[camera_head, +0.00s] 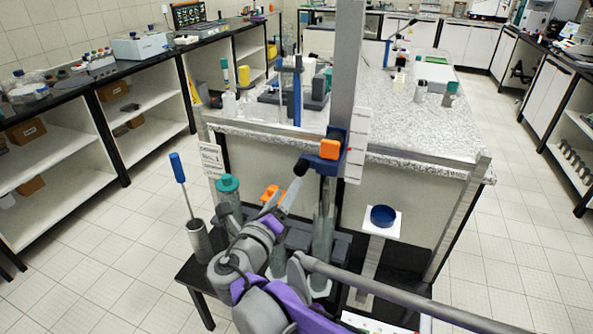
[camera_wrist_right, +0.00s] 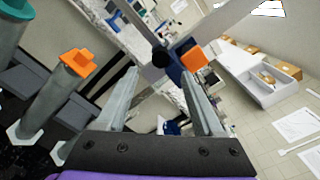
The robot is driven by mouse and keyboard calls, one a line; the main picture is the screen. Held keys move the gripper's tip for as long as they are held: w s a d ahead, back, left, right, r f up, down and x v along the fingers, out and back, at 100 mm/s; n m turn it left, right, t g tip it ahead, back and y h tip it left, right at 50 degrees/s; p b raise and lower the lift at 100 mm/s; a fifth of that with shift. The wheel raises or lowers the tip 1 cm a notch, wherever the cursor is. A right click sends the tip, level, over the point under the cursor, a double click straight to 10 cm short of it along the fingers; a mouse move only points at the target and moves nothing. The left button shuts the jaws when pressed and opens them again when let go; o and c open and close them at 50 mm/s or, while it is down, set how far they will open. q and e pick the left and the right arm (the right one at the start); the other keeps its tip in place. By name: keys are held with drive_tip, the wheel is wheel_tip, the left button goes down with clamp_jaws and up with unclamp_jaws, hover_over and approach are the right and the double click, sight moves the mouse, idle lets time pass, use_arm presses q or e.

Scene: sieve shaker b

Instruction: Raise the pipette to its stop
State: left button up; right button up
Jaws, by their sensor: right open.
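A blue carriage (camera_head: 327,148) with an orange block (camera_head: 330,149) and a black knob (camera_head: 300,166) sits on the tall grey post. It appears to carry the pipette, whose tube I cannot make out clearly. A grey cylinder (camera_head: 323,232) stands below the carriage. My right gripper (camera_head: 286,192) is open and empty, just below and left of the black knob. In the right wrist view, the open fingers (camera_wrist_right: 160,85) point toward the knob (camera_wrist_right: 160,57), blue carriage (camera_wrist_right: 177,52) and orange block (camera_wrist_right: 193,57), apart from them. My left gripper is not in view.
A blue-handled rod (camera_head: 179,168) leans in a grey holder (camera_head: 199,240). The speckled bench (camera_head: 420,135) lies behind.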

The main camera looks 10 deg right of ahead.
sight(298, 170)
drive_tip(key=x, duration=1)
drive_tip(key=shift+w+d, duration=0.25)
drive_tip(key=shift+d, duration=0.05)
clamp_jaws()
